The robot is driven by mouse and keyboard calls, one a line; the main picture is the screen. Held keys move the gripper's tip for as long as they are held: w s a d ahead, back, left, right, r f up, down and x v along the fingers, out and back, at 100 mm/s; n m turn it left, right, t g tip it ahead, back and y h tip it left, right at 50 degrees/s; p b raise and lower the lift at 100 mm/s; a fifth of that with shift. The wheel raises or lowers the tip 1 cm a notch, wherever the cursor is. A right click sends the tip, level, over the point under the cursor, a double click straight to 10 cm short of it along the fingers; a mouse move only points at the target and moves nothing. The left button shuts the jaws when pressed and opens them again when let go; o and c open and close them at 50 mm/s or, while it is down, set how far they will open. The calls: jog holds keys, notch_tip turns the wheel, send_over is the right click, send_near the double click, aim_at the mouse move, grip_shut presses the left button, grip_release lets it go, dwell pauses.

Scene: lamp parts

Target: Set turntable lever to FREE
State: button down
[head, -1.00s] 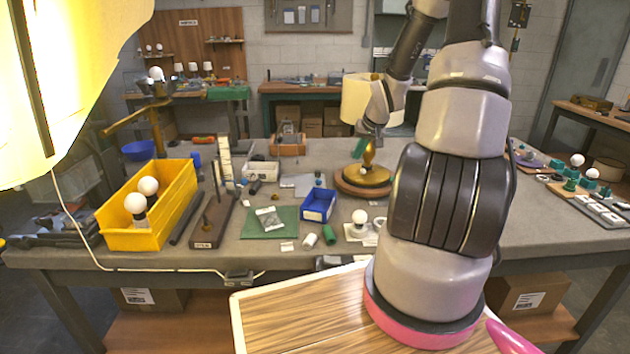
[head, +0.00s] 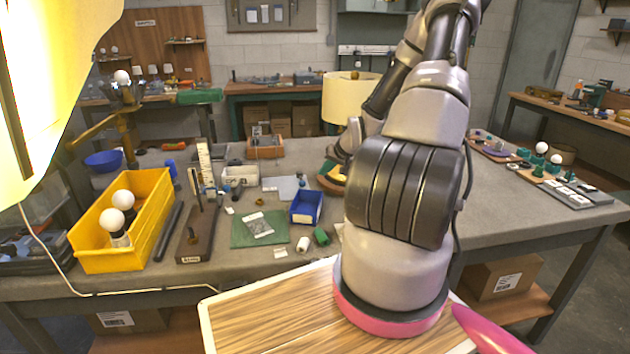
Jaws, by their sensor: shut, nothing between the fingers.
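The turntable (head: 327,184) is a round wooden base with a brass lamp part on it. It stands on the workbench, left of my arm, and is largely hidden behind the arm. The lever cannot be made out in this view. My gripper (head: 329,166) is beside the brass part, just above the turntable, and its green fingertips are partly hidden by my wrist. It is shut with nothing seen between the fingers. I cannot tell whether it touches anything. A cream lampshade (head: 343,98) shows just behind the wrist.
Left of the turntable are a blue bin (head: 306,207), a green mat (head: 248,238) and a yellow bin (head: 82,235) with bulbs. A lamp-part board (head: 565,190) lies at the right edge. Bench surface (head: 500,222) right of my arm is clear.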

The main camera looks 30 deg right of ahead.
aim_at(307, 188)
jog(key=x, duration=0.9)
jog(key=shift+w+f, duration=0.25)
jog(key=shift+f, duration=0.05)
jog(key=shift+a, duration=0.15)
